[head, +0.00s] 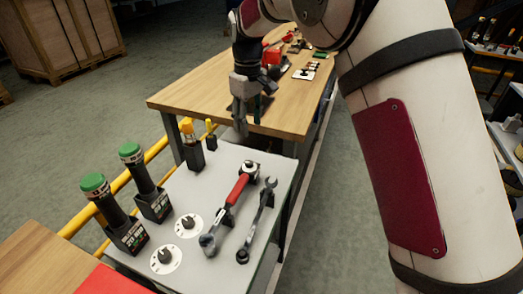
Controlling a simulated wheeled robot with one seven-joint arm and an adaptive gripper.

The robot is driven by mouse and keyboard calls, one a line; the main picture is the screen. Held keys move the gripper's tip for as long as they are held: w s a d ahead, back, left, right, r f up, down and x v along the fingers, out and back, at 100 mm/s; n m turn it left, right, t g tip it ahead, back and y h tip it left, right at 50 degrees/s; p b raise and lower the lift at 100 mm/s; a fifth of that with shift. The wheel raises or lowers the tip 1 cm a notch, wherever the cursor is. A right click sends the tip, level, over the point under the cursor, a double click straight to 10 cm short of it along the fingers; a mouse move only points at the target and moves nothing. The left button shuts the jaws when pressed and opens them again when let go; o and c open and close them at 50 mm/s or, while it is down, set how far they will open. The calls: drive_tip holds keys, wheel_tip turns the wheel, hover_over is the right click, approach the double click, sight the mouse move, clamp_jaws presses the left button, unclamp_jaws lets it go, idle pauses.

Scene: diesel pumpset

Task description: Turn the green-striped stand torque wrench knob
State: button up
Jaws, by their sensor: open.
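A light grey stand (205,172) fills the lower middle of the head view. Two dark upright tools with green tops, one at the left (115,208) and one further back (143,172), stand in black holders at its left edge. Two dark knobs on round white dials, a nearer one (164,257) and a farther one (188,223), sit to the right of these holders. I cannot tell which carries a green stripe. My gripper (241,125) points down, open and apparently empty, above the far edge of the stand, apart from the knobs.
A red-handled wrench (237,189) and a grey spanner (258,218) lie on the stand's right side. A wooden table (205,95) with small parts lies beyond. A yellow rail (152,152) runs along the left.

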sight(250, 163)
drive_tip(key=f, duration=1)
drive_tip(key=w+f+p, duration=0.1)
drive_tip(key=f, duration=0.4)
drive_tip(key=shift+a+f, duration=0.1)
drive_tip(key=shift+a, duration=0.1)
clamp_jaws()
